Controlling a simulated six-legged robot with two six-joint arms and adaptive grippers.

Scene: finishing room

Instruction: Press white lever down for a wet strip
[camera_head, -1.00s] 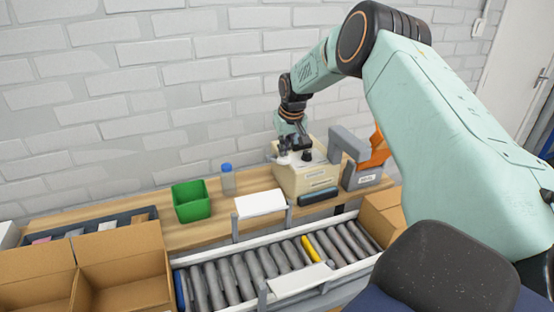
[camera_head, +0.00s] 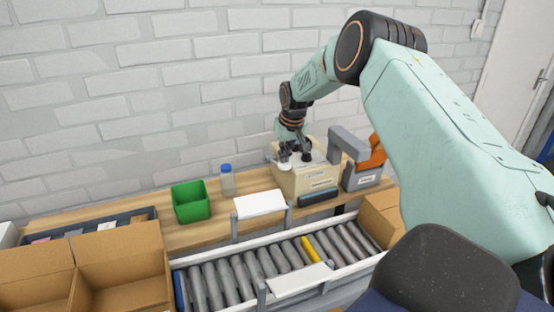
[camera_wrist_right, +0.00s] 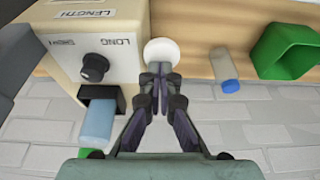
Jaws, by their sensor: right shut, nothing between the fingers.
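The beige dispenser (camera_head: 309,182) stands on the wooden bench. In the right wrist view its face (camera_wrist_right: 90,45) shows a black knob (camera_wrist_right: 94,67) with LONG and SHORT-like lettering, and a pale blue block (camera_wrist_right: 98,122) by a dark slot. The white round lever end (camera_wrist_right: 161,51) is beside the dispenser, right at my right fingertips; whether they touch it is unclear. In the head view the white lever (camera_head: 285,166) is small at the dispenser's left side. My right gripper (camera_wrist_right: 160,72) is shut and empty. My left gripper is out of view.
A green bin (camera_head: 191,202) and a blue-capped bottle (camera_head: 227,180) stand left of the dispenser. A grey and orange machine (camera_head: 362,165) is close on its right. A roller conveyor (camera_head: 245,275) runs in front, with open cardboard boxes (camera_head: 120,265) at left.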

